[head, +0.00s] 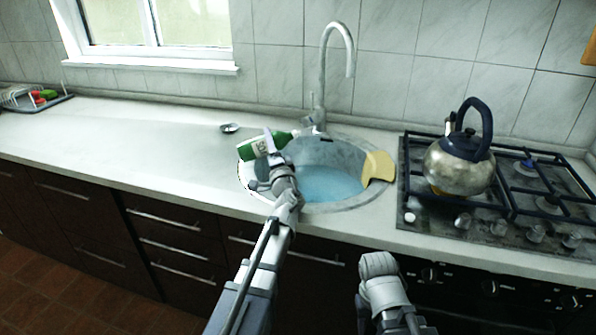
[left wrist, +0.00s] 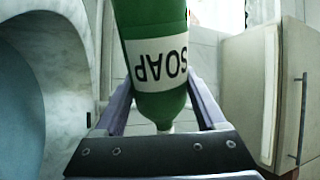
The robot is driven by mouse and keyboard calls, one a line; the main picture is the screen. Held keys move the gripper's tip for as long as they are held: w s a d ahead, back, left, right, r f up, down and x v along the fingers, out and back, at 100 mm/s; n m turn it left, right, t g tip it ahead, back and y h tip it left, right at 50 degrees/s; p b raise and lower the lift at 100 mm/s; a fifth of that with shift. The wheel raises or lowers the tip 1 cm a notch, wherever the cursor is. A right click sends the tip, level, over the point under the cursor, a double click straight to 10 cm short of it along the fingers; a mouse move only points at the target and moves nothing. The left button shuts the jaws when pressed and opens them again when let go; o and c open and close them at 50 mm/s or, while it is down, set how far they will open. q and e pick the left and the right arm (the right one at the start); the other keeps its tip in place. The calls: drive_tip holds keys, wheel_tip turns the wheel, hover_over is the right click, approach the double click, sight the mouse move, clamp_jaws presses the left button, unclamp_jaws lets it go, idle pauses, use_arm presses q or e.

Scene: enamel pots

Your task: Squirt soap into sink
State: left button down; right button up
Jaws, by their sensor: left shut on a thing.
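The green soap bottle (head: 281,139) with a white SOAP label is tilted almost onto its side above the left back part of the sink, its narrower end toward the right. My left gripper (head: 271,158) is shut on the bottle. In the left wrist view the bottle (left wrist: 155,25) stands between the two fingers, with its label upside down. The round sink (head: 345,152) has a blue bottom, perhaps water. My left arm hides its left front part. I cannot see any soap coming out. Part of my right arm shows at the bottom; its gripper does not.
A curved faucet (head: 322,75) rises behind the sink. A yellow sponge or cloth (head: 379,167) lies on the sink's right rim. A kettle (head: 460,165) stands on the stove (head: 415,205) at right. A small metal item (head: 229,128) lies behind left. The left counter (head: 130,135) is mostly clear.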

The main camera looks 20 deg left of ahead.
sight(282, 138)
use_arm(q)
drive_tip(key=shift+s+a+r+m+h+p, duration=0.15)
drive_tip(key=shift+a+r+m+h+p, duration=0.25)
drive_tip(key=shift+m, duration=0.5)
idle(1.4)
drive_tip(key=shift+r+m+t, duration=0.1)
drive_tip(key=shift+m+t, duration=0.2)
drive_tip(key=shift+m, duration=0.3)
idle(2.0)
